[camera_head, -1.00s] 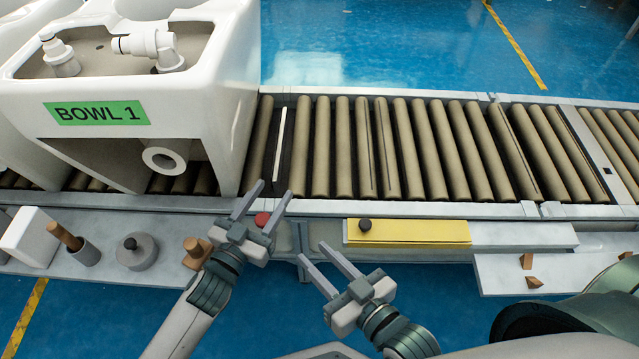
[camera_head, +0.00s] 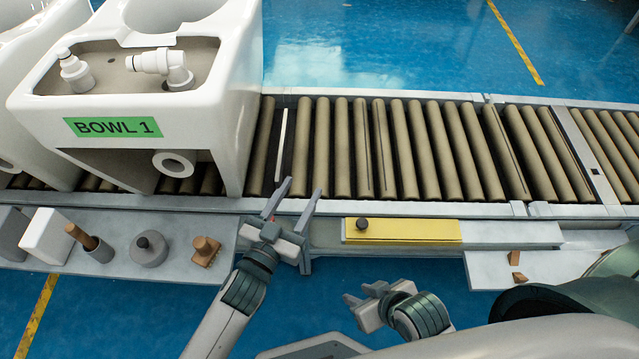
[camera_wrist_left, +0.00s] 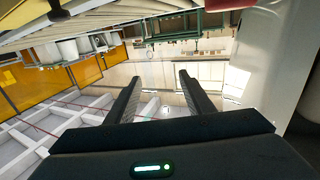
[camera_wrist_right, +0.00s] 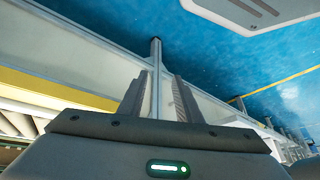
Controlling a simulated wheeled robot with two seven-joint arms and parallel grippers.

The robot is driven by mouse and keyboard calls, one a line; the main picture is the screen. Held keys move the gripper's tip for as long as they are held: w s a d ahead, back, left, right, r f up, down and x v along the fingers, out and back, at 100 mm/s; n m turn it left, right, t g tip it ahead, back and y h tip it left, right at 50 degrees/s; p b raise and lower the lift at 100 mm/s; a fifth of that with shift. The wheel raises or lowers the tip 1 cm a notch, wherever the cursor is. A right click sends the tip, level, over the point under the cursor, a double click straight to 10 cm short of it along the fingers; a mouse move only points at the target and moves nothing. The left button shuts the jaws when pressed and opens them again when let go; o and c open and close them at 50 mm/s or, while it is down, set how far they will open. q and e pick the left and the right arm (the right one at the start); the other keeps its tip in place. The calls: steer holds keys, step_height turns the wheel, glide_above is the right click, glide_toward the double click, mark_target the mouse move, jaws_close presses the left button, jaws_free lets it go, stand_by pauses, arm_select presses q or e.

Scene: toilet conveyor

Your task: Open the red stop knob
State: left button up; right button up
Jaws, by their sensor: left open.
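The red stop knob (camera_head: 272,217) is at the conveyor's front edge. In the head view only a sliver of red shows, with my left gripper covering the rest. My left gripper (camera_head: 300,188) is over that edge with its fingers spread and nothing visible between them. In the left wrist view its fingers (camera_wrist_left: 159,76) are apart and the knob cannot be made out. My right gripper (camera_head: 361,293) is lower and to the right, away from the conveyor. In the right wrist view its fingers (camera_wrist_right: 158,98) are apart and empty.
A white toilet bowl marked BOWL 1 (camera_head: 240,110) stands on the roller conveyor (camera_head: 400,150) at left. A front shelf (camera_head: 120,222) holds several tools and blocks. A yellow plate (camera_head: 420,231) with a black knob (camera_head: 362,223) lies right of my left gripper. The rollers right of the bowl are clear.

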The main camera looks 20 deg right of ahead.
arm_select(q)
steer(key=s+d+r, duration=0.1)
steer(key=d+r+p, duration=0.1)
steer(key=s+d+p, duration=0.1)
steer(key=d, duration=0.1)
steer(key=shift+s+r, duration=0.35)
steer(key=shift+r, duration=0.05)
arm_select(e)
steer(key=s+d, duration=0.1)
steer(key=s+d+g+h, duration=0.1)
steer(key=d+g, duration=0.1)
steer(key=d, duration=0.1)
steer(key=shift+s, duration=0.4)
